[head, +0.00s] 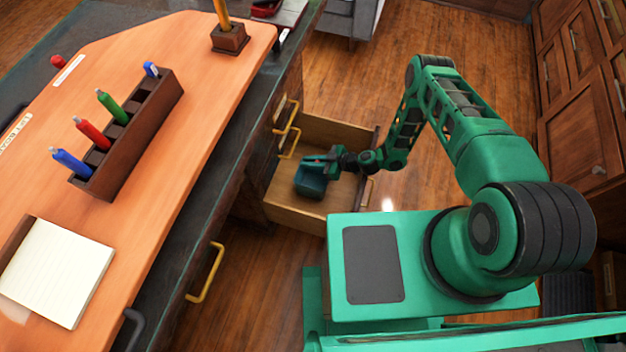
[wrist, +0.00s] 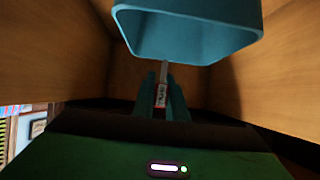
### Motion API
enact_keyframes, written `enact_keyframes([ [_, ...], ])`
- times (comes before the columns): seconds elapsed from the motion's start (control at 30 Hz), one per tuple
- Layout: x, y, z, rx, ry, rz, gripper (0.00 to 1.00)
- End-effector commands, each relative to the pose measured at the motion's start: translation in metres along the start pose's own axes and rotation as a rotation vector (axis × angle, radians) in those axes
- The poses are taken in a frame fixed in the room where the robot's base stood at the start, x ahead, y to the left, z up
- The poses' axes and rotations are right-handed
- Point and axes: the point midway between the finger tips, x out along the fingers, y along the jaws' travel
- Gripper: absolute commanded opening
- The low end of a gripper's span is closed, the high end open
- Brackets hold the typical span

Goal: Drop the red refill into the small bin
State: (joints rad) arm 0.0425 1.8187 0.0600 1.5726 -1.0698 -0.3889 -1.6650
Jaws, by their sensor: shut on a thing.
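My gripper (wrist: 161,84) is shut on a thin pale refill with red markings (wrist: 162,94), which stands between the two fingers in the wrist view. The small bin (head: 311,184) is a teal open box inside the pulled-out drawer (head: 296,214). In the wrist view the bin (wrist: 188,38) fills the top centre, and the refill's tip shows close to its rim. Whether the tip is over the opening or beside the wall is unclear. In the head view my gripper (head: 322,163) is at the bin's upper side; the refill is too small to make out there.
The drawer's wooden walls (wrist: 68,50) rise on both sides of my gripper. On the desk (head: 190,130) stand a dark pen rack (head: 133,140) with several coloured pens, a note pad (head: 58,268) and a small pencil holder (head: 229,40). The floor beyond the drawer is clear.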

Motion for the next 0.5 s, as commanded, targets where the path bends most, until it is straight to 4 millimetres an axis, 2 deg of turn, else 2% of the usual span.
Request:
enact_keyframes([
  [0.13,-0.0002,0.0002,-0.0001,0.0,0.0,0.0,0.0],
  [0.17,-0.0003,0.0002,-0.0001,0.0,0.0,0.0,0.17],
  [0.23,-0.0003,0.0003,-0.0001,0.0,0.0,0.0,0.34],
  [0.5,-0.0005,0.0004,-0.0003,0.0,0.0,0.001,0.34],
])
